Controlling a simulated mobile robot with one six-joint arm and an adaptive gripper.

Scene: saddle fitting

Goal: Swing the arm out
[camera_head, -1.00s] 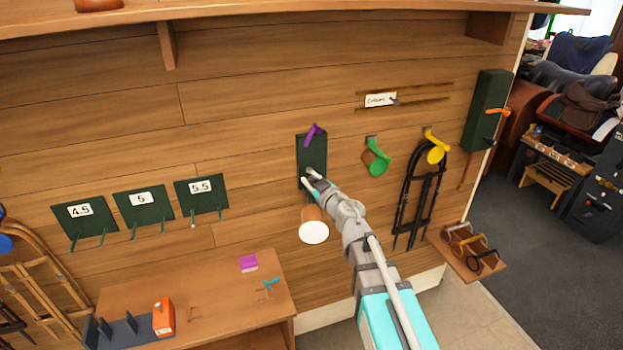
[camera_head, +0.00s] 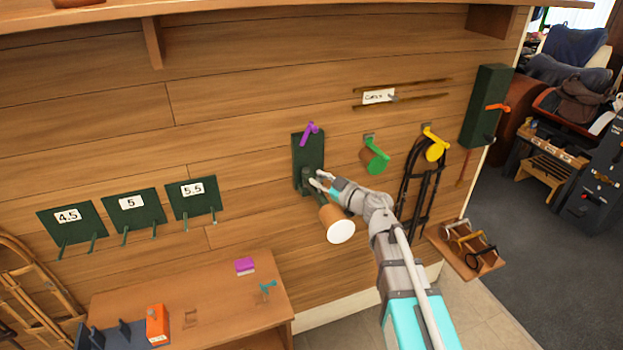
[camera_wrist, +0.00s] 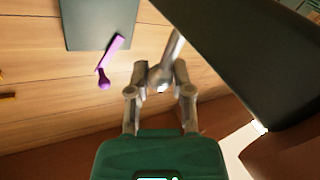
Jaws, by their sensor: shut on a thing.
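A dark green wall plate (camera_head: 307,148) with a purple lever (camera_head: 309,133) at its top is fixed to the plank wall. From its lower part a dark green swing arm (camera_head: 314,187) angles out down and to the right. It ends in a brown roll with a white end face (camera_head: 340,231). My gripper (camera_head: 319,181) is at the swing arm, below the purple lever. In the wrist view my gripper (camera_wrist: 160,84) is shut on a grey knob (camera_wrist: 161,74) beside a large dark green bar (camera_wrist: 235,50). The purple lever (camera_wrist: 110,60) shows there at upper left.
Green and yellow hooks (camera_head: 376,158) (camera_head: 434,148) with a hanging black bridle (camera_head: 420,190) are right of the plate. A wooden bench (camera_head: 215,302) stands below left. A small shelf (camera_head: 465,250) juts out at right. Numbered green racks (camera_head: 134,208) are at left.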

